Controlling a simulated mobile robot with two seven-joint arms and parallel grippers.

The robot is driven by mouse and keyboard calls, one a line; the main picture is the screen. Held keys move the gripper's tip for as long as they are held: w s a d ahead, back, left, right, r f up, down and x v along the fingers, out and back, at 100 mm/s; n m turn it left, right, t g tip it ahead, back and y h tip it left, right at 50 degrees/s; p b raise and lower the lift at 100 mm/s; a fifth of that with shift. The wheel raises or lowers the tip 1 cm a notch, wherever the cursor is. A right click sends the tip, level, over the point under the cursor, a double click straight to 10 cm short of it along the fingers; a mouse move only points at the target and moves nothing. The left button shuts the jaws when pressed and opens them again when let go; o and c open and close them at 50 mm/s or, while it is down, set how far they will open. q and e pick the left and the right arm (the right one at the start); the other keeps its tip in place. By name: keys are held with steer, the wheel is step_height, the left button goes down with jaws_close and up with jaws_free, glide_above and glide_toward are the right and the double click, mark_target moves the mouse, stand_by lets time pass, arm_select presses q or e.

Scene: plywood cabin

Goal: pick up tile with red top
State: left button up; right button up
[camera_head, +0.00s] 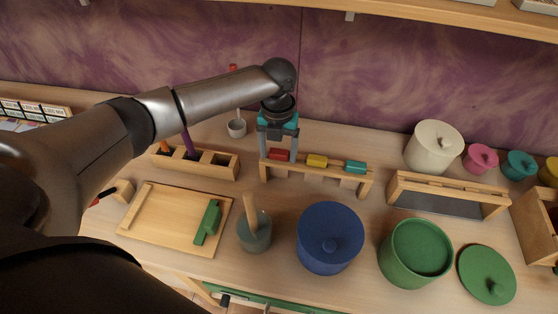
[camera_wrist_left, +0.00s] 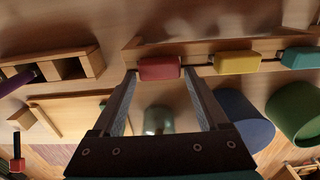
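The tile with the red top (camera_head: 279,155) sits at the left end of a wooden rack (camera_head: 318,172), in a row with a yellow-topped tile (camera_head: 317,160) and a teal-topped tile (camera_head: 355,167). My left gripper (camera_head: 278,152) points down at the red tile from above. In the left wrist view, the red tile (camera_wrist_left: 159,68) lies between the tips of my open left gripper (camera_wrist_left: 160,72), with narrow gaps showing at both sides. I cannot tell whether a finger touches it. My right gripper is not in view.
A wooden holder (camera_head: 222,173) with slots stands left of the rack. A mortar with pestle (camera_head: 255,236), a blue lidded pot (camera_head: 330,238) and a green open pot (camera_head: 414,254) stand in front. A wooden tray (camera_head: 165,225) lies front left.

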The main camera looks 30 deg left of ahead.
mark_target(279, 161)
arm_select(q)
steer(key=c, duration=0.8)
steer(key=shift+r, duration=0.1)
steer(key=shift+r, duration=0.55)
step_height(279, 161, up, 11)
steer(key=s+d, duration=0.3)
steer(key=d, duration=0.1)
steer(key=s+d, duration=0.4)
steer(key=d, duration=0.1)
steer(key=s+d, duration=0.4)
steer(key=d, duration=0.1)
steer(key=shift+s+f+p, duration=0.1)
steer(key=shift+p, duration=0.3)
